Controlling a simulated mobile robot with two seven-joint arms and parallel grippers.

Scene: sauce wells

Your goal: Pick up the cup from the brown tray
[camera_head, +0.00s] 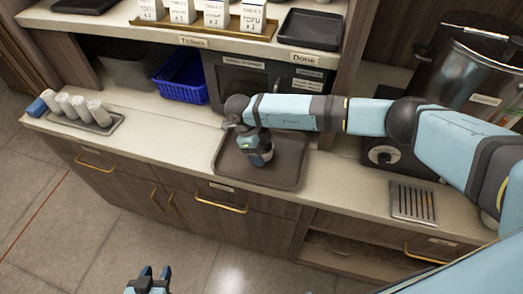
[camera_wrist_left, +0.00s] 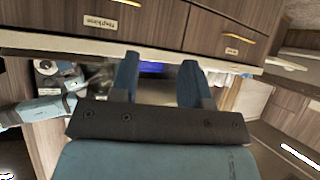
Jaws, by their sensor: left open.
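The brown tray (camera_head: 288,158) lies on the counter near the middle of the head view. My right arm reaches in from the right, and my right gripper (camera_head: 259,158) points down over the tray. The gripper and wrist cover that part of the tray, and I cannot make out a cup separately from them. Whether the right jaws are open or shut is hidden. My left gripper (camera_head: 152,272) is low in front of the drawers, away from the tray. In the left wrist view its two fingers (camera_wrist_left: 159,80) stand apart with nothing between them.
A small tray of whitish rolls (camera_head: 85,112) sits at the counter's left. A blue basket (camera_head: 181,80) stands behind. A shelf with labelled boxes (camera_head: 214,14) and a dark tray (camera_head: 312,28) is above. A metal grate (camera_head: 412,203) and a large dark pot (camera_head: 475,70) are right.

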